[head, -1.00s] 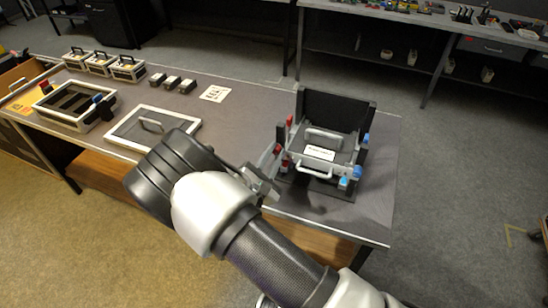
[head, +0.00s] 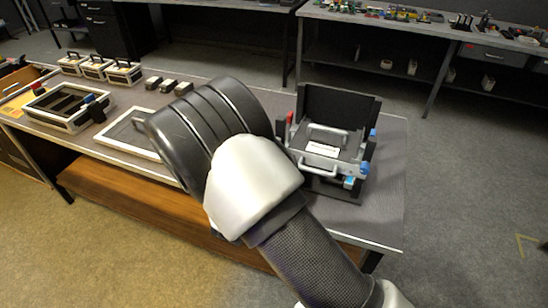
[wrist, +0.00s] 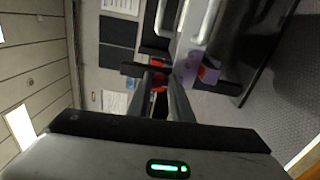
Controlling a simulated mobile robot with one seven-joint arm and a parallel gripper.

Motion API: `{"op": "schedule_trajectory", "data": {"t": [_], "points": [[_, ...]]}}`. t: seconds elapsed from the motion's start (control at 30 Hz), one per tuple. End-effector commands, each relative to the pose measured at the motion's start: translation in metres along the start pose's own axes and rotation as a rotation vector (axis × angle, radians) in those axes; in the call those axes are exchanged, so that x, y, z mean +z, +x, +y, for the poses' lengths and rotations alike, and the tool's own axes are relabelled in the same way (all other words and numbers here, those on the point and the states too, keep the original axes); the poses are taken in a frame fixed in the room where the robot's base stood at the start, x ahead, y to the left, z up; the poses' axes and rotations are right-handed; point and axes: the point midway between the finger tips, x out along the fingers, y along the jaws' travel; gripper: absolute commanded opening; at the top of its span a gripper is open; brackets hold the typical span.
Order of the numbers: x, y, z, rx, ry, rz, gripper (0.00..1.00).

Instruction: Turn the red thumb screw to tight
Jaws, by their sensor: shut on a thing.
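The black fixture (head: 340,103) stands at the right end of the bench, with a grey handled unit (head: 322,165) in it. One red thumb screw (head: 290,118) shows on its upper left side in the head view. My gripper is hidden behind my arm there. In the wrist view my gripper (wrist: 162,88) has its fingers closed around a red screw head (wrist: 159,80), which shows between the fingertips. Another red part (wrist: 208,74) is just to the right, apart from the fingers. The turn angle of the held screw cannot be read.
Blue knobs (head: 364,168) are on the fixture's right side. A white-framed panel (head: 130,135) lies left of my arm. A framed tray (head: 62,107) and several small handled boxes (head: 122,73) stand at the bench's far left. Bench surface right of the fixture is clear.

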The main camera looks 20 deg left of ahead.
Motion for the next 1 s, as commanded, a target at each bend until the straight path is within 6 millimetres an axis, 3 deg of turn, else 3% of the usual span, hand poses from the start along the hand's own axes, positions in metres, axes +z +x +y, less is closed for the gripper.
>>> {"op": "schedule_trajectory", "data": {"t": [0.7, 0.73, 0.83, 1.0], "points": [[-0.0014, -0.0011, -0.0009, -0.003, 0.077, 0.004, 0.00], [-0.0014, -0.0011, -0.0009, -0.003, 0.077, 0.004, 0.21], [-0.0013, -0.0010, -0.0008, -0.002, 0.077, 0.003, 0.38], [-0.0007, -0.0005, -0.0005, -0.001, 0.077, 0.002, 0.38]]}}
